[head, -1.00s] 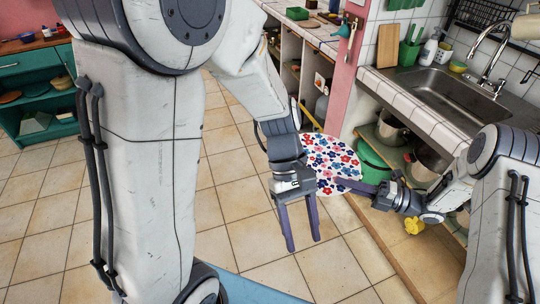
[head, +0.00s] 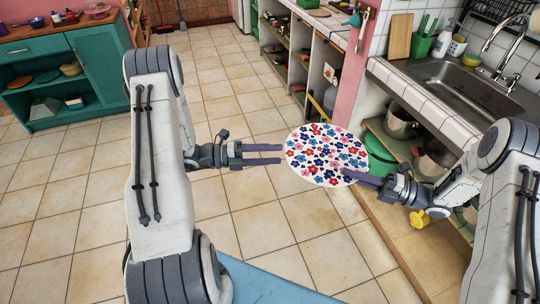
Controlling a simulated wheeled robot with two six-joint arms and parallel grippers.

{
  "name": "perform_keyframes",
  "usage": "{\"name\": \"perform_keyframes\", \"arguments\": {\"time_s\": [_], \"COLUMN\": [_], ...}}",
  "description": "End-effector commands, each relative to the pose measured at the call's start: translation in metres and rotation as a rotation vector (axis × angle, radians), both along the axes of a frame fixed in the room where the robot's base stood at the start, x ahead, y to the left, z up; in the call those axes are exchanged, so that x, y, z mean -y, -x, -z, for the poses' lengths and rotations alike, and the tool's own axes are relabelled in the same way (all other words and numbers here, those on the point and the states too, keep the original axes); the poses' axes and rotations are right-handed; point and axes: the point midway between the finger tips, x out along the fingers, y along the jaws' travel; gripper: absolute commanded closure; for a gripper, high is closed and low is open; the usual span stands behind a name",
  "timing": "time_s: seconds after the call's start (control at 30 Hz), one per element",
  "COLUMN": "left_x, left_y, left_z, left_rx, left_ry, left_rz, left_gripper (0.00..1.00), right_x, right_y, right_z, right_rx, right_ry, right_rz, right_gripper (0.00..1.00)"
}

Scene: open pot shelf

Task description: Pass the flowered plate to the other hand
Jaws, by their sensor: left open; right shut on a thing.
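The flowered plate (head: 326,153) is round and white with red, blue and pink flowers. It is held in the air above the tiled floor, in the middle of the head view. My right gripper (head: 360,178) is shut on the plate's lower right edge; part of its fingers overlaps the rim. My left gripper (head: 281,154) is open and empty, with its two fingers pointing right toward the plate's left edge. The fingertips are close to the rim; a small gap seems to separate them from it.
A tiled counter with a sink (head: 455,88) stands on the right, with pots (head: 400,124) and a green container (head: 380,158) on the shelf under it. A yellow object (head: 419,219) lies on the lower ledge. A teal cabinet (head: 88,62) stands far left. The floor between is clear.

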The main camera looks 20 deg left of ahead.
Motion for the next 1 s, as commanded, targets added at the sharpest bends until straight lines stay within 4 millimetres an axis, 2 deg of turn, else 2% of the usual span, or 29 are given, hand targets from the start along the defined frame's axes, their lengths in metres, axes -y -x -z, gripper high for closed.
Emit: {"name": "perform_keyframes", "arguments": {"time_s": [0.3, 0.5, 0.7, 1.0], "left_x": [0.056, 0.084, 0.097, 0.099], "left_y": [-0.025, -0.039, -0.046, -0.048], "left_z": [0.003, 0.004, 0.004, 0.005], "left_rx": [0.0, 0.001, 0.001, 0.002], "left_ry": [-0.004, -0.004, -0.005, -0.005], "left_rz": [0.011, 0.009, 0.007, 0.005], "left_gripper": [0.44, 0.44, 0.44, 0.44], "right_x": [0.0, 0.0, 0.0, 0.0], "right_y": [0.0, 0.0, 0.0, 0.0], "right_z": [-0.001, -0.001, -0.001, -0.001], "right_rx": [0.002, 0.002, 0.002, 0.002], "right_ry": [-0.003, -0.003, -0.003, -0.003], "right_rz": [0.0, 0.0, 0.0, 0.0], "right_gripper": [1.0, 1.0, 1.0, 1.0]}}
